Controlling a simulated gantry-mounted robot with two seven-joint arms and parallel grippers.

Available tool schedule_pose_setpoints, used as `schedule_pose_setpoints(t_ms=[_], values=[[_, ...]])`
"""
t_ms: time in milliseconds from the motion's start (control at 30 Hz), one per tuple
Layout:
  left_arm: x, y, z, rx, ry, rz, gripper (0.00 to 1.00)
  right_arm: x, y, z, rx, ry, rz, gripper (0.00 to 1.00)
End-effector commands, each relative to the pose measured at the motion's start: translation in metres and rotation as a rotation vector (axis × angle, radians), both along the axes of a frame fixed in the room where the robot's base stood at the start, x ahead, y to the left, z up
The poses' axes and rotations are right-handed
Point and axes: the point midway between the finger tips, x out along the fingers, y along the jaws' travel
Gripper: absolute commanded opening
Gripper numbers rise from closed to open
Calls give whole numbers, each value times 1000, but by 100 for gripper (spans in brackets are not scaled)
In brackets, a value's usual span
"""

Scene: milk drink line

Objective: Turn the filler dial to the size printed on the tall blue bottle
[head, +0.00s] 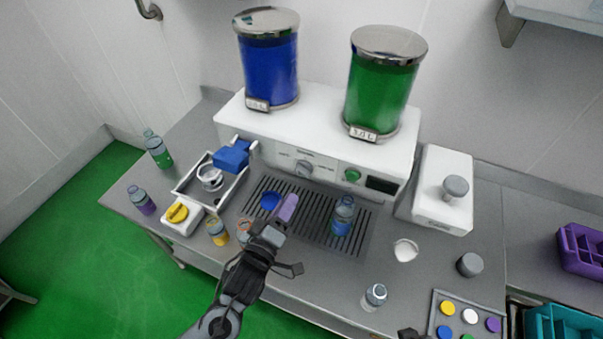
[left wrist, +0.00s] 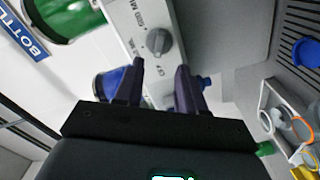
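The filler dial (head: 303,168) is a grey knob on the white filler's front panel. In the left wrist view the dial (left wrist: 158,42) lies beyond my fingertips, with an apparent gap; its markings are too small to read surely. The tall blue bottle (head: 343,215) stands upright on the drip grate, right of my left gripper; no printed size is legible on it. My left gripper (head: 287,208) is over the grate, below the dial in the picture. In its wrist view the fingers (left wrist: 160,80) are apart with nothing between them. A dark piece, probably my right gripper (head: 411,333), shows at the bottom edge.
A blue tank (head: 269,68) and a green tank (head: 379,90) top the filler. A green button (head: 352,174) is right of the dial. A blue disc (head: 270,201) lies on the grate (head: 318,229). A clear bottle (head: 374,297) and cap tray (head: 465,313) stand front right.

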Motion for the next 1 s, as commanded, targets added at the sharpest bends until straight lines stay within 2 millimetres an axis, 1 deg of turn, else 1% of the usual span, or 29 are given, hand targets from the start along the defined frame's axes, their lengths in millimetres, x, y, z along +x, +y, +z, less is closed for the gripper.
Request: schedule_pose_setpoints(t_ms=[33,300,500,700,1000], values=[[8,-3,3,1,-3,0,39,-2,0,2,0,4,1,43],[49,-21,3,1,-3,1,39,-1,0,10,1,1,0,43],[71,-30,2,1,-1,2,39,1,0,14,0,-2,0,43],[80,-35,1,1,-1,1,39,1,0,16,1,-4,0,43],[81,-35,0,0,0,0,39,1,0,16,1,-5,-1,43]])
